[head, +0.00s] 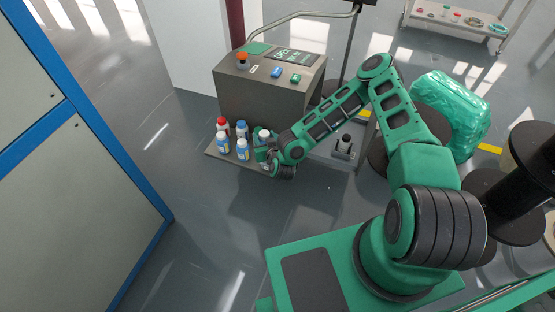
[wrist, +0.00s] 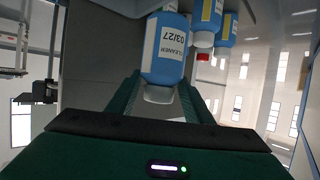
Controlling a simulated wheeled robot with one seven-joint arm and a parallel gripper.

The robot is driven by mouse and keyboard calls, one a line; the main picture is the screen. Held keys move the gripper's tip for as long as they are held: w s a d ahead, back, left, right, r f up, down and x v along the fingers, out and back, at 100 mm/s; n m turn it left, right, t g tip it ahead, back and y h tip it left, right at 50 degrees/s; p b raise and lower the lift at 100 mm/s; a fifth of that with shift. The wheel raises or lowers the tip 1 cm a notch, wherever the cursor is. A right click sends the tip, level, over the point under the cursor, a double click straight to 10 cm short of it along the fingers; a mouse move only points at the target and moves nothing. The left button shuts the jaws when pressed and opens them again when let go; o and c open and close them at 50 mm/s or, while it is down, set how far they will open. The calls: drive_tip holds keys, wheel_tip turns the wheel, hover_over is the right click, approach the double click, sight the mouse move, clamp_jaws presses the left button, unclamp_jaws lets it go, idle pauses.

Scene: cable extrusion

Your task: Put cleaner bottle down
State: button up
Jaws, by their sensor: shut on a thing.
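The cleaner bottle (wrist: 165,50) is blue with a white label reading "CLEANER 03/27" and a pale cap. It fills the upper middle of the wrist view, with its cap end between my two green fingers. My gripper (wrist: 160,98) is shut on it. In the head view, my gripper (head: 262,154) is at the right end of a group of bottles. A white-capped bottle (head: 264,134) shows there, partly hidden by my gripper. I cannot tell whether its base touches the ledge.
Open floor lies in front. A blue-framed cabinet (head: 60,200) stands at left.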

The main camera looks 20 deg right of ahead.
drive_tip(key=shift+w+f, duration=0.15)
drive_tip(key=shift+f, duration=0.05)
drive_tip(key=shift+w+d+f, duration=1.05)
drive_tip(key=shift+d+f, duration=0.5)
drive_tip(key=shift+f, duration=0.25)
drive_tip(key=shift+w+d+f, duration=1.1)
drive_tip(key=shift+d+f, duration=0.4)
drive_tip(key=shift+f, duration=0.25)
drive_tip(key=shift+w+d+f, duration=1.05)
drive_tip(key=shift+d+f, duration=0.5)
drive_tip(key=shift+f, duration=0.25)
drive_tip(key=o, duration=1.2)
drive_tip(key=v, duration=1.2)
